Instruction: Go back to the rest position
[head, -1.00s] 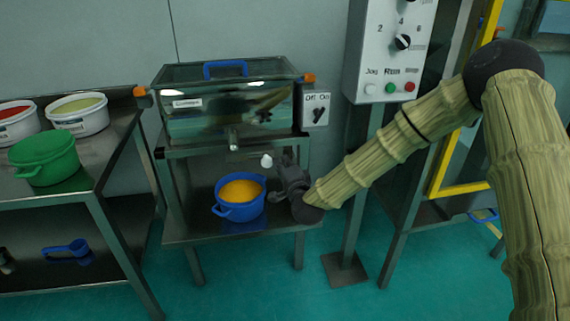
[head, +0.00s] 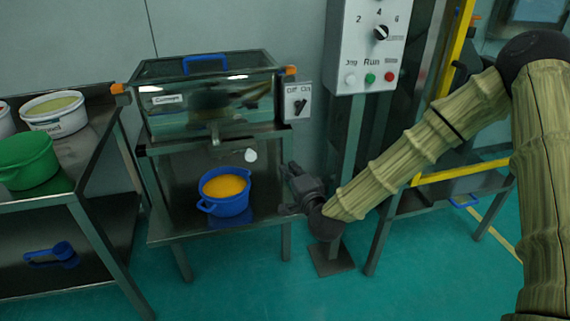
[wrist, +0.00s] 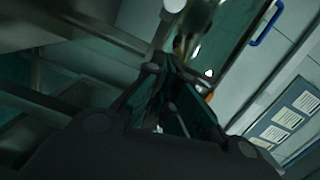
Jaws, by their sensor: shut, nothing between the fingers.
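My gripper (head: 292,172) is in the head view, right of the blue pot and beside the sieve's lower shelf. It is shut and empty, with a gap between it and the pot. In the wrist view my gripper (wrist: 172,80) fills the lower middle, its dark fingers together. The blue pot (head: 228,207) stands upright on the lower shelf (head: 178,228) and holds orange-yellow material. The vibrating sieve (head: 208,105) is above it, with a blue-handled clear lid. A small white knob (head: 250,155) is at its front.
A control panel (head: 365,50) on a post (head: 345,160) stands close behind my arm. A yellow frame (head: 455,50) is at right. The left table (head: 95,140) holds a green pot (head: 27,160) and a white tub (head: 54,115). Open green floor lies in front.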

